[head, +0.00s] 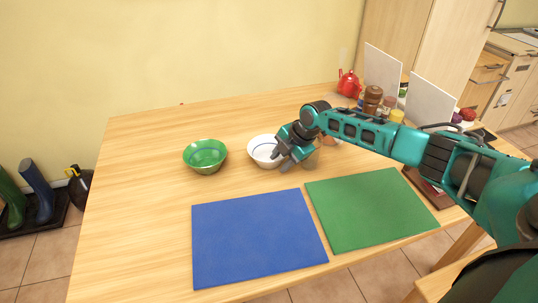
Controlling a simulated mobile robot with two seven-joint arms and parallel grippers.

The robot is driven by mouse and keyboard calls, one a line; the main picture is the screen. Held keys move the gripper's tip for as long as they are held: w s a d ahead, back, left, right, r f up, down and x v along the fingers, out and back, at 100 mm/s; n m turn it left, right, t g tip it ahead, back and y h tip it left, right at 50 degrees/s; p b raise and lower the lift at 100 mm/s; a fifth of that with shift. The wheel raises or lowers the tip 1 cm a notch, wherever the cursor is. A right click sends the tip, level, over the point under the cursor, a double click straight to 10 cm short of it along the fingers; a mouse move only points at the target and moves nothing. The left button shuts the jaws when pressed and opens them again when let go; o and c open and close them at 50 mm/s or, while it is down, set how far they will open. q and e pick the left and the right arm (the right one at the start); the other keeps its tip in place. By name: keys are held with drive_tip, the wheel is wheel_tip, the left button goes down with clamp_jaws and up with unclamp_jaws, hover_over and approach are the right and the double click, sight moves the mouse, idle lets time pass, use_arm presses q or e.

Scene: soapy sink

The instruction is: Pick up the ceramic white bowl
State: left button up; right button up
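The white bowl (262,149) stands upright on the wooden table, right of the green bowl. It is partly hidden on its right side by my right gripper. My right gripper (285,164) is at the bowl's right side, its fingers pointing down and left close to the rim. I cannot tell whether the fingers touch the bowl or how far apart they are. My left gripper is not in view.
A green bowl (205,156) stands to the left. A blue mat (258,240) and a green mat (370,208) lie in front. A red teapot (348,84), jars and white boards (430,103) stand at the back right. The table's left part is clear.

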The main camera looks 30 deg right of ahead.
clamp_jaws()
drive_tip(key=shift+r, duration=0.15)
idle(0.4)
